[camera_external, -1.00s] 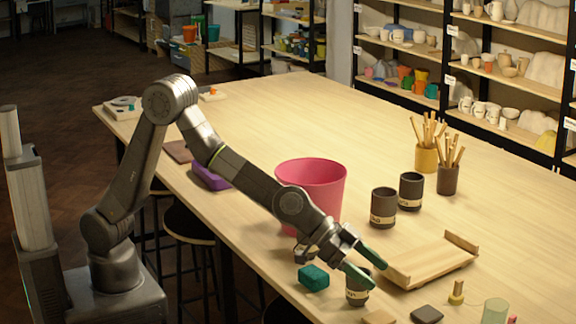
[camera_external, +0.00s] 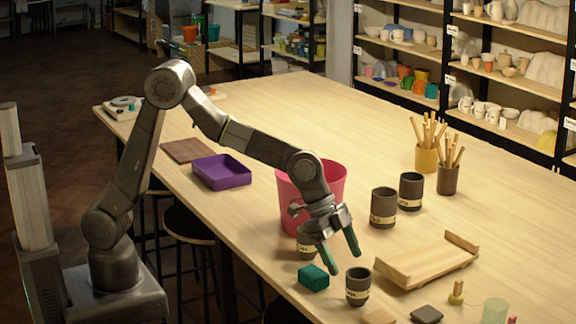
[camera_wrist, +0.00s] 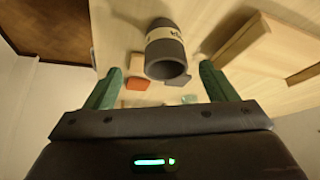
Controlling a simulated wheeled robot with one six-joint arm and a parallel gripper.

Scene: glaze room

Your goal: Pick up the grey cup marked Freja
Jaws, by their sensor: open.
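Several dark grey cups with pale name bands stand on the table. One stands at the front (camera_external: 358,287), two stand right of the pink bucket (camera_external: 383,208) (camera_external: 411,190), and one (camera_external: 307,244) is partly hidden behind my gripper. The bands are too small to read surely, so I cannot tell which is Freja. My gripper (camera_external: 345,264) is open and empty, with green fingers pointing down, above and behind the front cup. In the wrist view, a grey cup (camera_wrist: 166,50) with a pale band shows ahead between the fingers (camera_wrist: 161,66), apart from them.
A teal block (camera_external: 314,278) lies left of the front cup. A wooden tray (camera_external: 420,268) stands right of it. The pink bucket (camera_external: 335,180) is close behind my gripper. A purple tray (camera_external: 222,172) lies farther left.

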